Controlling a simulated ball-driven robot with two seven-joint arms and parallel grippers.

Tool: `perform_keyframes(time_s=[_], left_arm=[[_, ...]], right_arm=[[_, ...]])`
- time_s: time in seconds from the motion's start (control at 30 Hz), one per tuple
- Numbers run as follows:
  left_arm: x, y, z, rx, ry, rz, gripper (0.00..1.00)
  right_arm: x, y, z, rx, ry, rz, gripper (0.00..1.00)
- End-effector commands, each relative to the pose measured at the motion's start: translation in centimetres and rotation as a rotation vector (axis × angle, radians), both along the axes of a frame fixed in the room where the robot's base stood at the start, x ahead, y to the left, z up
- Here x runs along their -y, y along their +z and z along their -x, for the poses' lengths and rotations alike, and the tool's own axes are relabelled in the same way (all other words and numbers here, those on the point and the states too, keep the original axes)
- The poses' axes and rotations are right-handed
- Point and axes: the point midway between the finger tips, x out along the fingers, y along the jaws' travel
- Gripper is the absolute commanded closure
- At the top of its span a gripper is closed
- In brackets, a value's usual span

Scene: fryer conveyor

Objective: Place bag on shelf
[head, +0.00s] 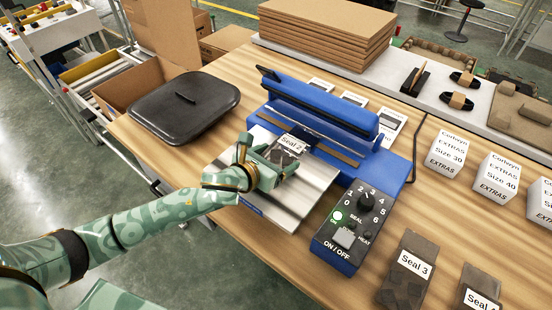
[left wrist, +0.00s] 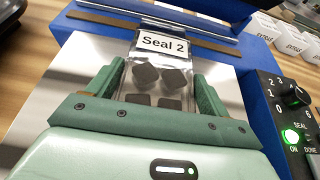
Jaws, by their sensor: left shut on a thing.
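The bag labelled "Seal 2" (head: 291,146) is clear with dark pieces inside. It lies over the metal plate of the blue sealer (head: 320,105), with its label end at the sealing bar under the raised blue lid. My left gripper (head: 272,163) is shut on the bag from its near end. In the left wrist view the bag (left wrist: 160,76) sits between the two green fingers. A long pale shelf (head: 340,68) runs along the back of the table. My right gripper is not in view.
Bags labelled "Seal 3" (head: 408,270) and "Seal 4" (head: 478,287) lie at the front right. A black lid (head: 184,105) lies left. Stacked cardboard (head: 325,35) and small dark items occupy the shelf. The control box (head: 352,228) shows a green light. White size boxes (head: 447,153) stand right.

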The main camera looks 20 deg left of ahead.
Motion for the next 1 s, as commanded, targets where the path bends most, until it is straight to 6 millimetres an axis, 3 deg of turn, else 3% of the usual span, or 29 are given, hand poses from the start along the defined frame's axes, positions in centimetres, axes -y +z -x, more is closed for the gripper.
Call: perform_keyframes(time_s=[0.13, 0.17, 0.23, 0.57, 1.0], left_arm=[[0.0, -0.1, 0.0, 0.0, 0.001, 0.0, 0.44], [0.0, -0.2, 0.0, 0.0, 0.001, -0.001, 0.18], [0.0, -0.1, 0.0, 0.0, 0.001, 0.0, 0.0], [-0.2, 0.4, 0.5, 0.0, 0.0, -0.001, 0.0], [-3.1, 4.1, 8.6, 0.001, -0.001, -0.002, 0.0]], right_arm=[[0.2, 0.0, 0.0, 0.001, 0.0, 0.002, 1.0], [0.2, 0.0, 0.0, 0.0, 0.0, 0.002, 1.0], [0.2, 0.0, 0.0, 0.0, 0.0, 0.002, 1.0], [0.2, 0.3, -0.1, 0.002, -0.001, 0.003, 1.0], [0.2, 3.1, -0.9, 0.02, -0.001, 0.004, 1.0]])
